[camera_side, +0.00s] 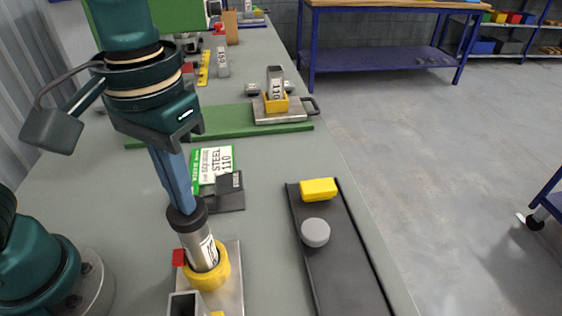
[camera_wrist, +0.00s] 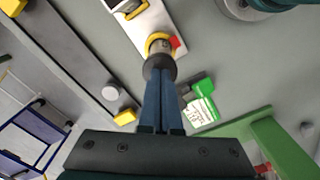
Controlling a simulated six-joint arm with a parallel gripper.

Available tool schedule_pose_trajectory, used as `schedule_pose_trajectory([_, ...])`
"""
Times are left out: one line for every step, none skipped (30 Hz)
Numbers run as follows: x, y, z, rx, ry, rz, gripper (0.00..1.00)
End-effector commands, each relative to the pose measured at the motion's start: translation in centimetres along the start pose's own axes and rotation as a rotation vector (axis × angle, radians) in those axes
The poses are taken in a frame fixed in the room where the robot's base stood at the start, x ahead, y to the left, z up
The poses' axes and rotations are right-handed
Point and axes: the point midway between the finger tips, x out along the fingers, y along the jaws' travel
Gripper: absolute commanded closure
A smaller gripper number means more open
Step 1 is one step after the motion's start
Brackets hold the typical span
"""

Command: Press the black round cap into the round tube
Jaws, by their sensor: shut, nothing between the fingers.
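The round tube (camera_side: 200,246) is a grey cylinder with a white label. It stands in a yellow round holder (camera_side: 207,271) on a metal plate, and tilts in the side view. The black round cap (camera_side: 186,216) sits on the tube's upper end; how deep it sits cannot be told. My gripper (camera_side: 186,207) is shut and empty, its blue fingers pointing down with their tips at the cap's top. In the wrist view, the closed fingertips (camera_wrist: 161,80) overlap the edge of the black cap (camera_wrist: 158,66), and the tube (camera_wrist: 161,46) shows beyond it.
A dark tray (camera_side: 335,258) on the right holds a yellow block (camera_side: 318,189) and a grey round cap (camera_side: 315,232). A square tube holder (camera_side: 186,303) stands in front. A label card (camera_side: 214,164) and a green board (camera_side: 225,124) lie behind.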

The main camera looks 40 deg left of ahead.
Motion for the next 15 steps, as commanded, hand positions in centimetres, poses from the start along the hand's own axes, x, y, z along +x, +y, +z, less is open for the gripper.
schedule_pose_trajectory([0.2, -0.1, 0.0, 0.000, -0.002, -0.003, 1.00])
schedule_pose_trajectory([0.2, 0.0, 0.0, 0.000, -0.001, -0.003, 1.00])
schedule_pose_trajectory([0.2, 0.0, 0.0, 0.000, -0.001, -0.002, 1.00])
schedule_pose_trajectory([0.2, 0.0, 0.0, 0.000, 0.000, -0.002, 1.00])
schedule_pose_trajectory([0.1, 0.0, 0.0, 0.000, 0.000, -0.002, 1.00])
schedule_pose_trajectory([0.0, 0.0, 0.0, 0.000, 0.000, -0.001, 1.00])
schedule_pose_trajectory([-0.2, 0.0, 0.0, 0.000, 0.000, -0.001, 1.00])
schedule_pose_trajectory([-0.5, 0.0, -0.1, 0.000, 0.001, 0.000, 1.00])
schedule_pose_trajectory([-0.8, 0.0, -0.1, 0.000, 0.002, 0.000, 1.00])
schedule_pose_trajectory([-1.1, 0.0, -0.1, 0.000, 0.002, 0.001, 1.00])
schedule_pose_trajectory([-1.4, 0.0, -0.1, 0.000, 0.002, 0.001, 1.00])
schedule_pose_trajectory([-1.8, 0.0, -0.1, 0.000, 0.002, 0.001, 1.00])
schedule_pose_trajectory([-2.0, 0.0, -0.1, 0.000, 0.002, 0.001, 1.00])
schedule_pose_trajectory([-2.2, 0.0, -0.1, 0.000, 0.001, 0.000, 1.00])
schedule_pose_trajectory([-2.5, 0.0, -0.1, 0.000, 0.002, 0.001, 1.00])
